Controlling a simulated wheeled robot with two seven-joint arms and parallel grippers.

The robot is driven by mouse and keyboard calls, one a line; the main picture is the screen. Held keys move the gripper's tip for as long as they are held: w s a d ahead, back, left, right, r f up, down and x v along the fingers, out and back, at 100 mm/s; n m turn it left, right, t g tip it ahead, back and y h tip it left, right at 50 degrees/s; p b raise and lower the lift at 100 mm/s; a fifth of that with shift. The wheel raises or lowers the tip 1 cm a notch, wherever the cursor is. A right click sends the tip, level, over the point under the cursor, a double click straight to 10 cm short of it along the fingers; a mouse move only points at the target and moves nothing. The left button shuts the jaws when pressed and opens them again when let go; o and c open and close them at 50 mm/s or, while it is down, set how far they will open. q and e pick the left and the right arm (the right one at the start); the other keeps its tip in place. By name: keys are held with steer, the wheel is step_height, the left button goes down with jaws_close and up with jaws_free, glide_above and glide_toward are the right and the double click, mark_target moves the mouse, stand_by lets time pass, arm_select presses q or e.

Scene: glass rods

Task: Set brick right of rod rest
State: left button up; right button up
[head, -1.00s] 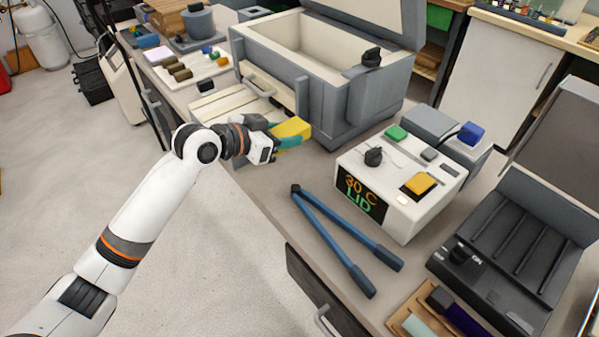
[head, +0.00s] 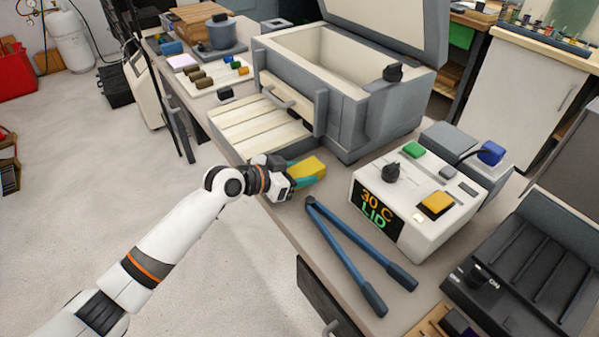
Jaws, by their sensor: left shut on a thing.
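My left gripper (head: 296,177) is shut on a yellow brick (head: 309,167); its teal fingers lie along the brick's near side. It holds the brick over the front part of the bench, beside the kiln's lower corner and just behind the pivot of the blue-handled tool. I cannot tell how far the brick is above the bench. A wooden piece (head: 428,322) with a dark block on it is cut off at the bottom edge; I cannot tell whether it is the rod rest. My right gripper is not in view.
The grey kiln (head: 345,110) has its lid up and a slatted cream panel (head: 262,125) in front. A blue-handled tool (head: 350,250) lies before the controller box (head: 425,205). A black unit (head: 530,270) stands at right. A pale board (head: 212,78) holds several small pieces.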

arm_select(q)
steer(key=o, duration=1.1)
steer(key=shift+s+a+r, duration=0.1)
steer(key=shift+a, duration=0.05)
steer(key=v, duration=1.1)
steer(key=shift+s+a+b, duration=0.2)
steer(key=shift+s+b, duration=0.05)
steer(key=shift+b, duration=0.05)
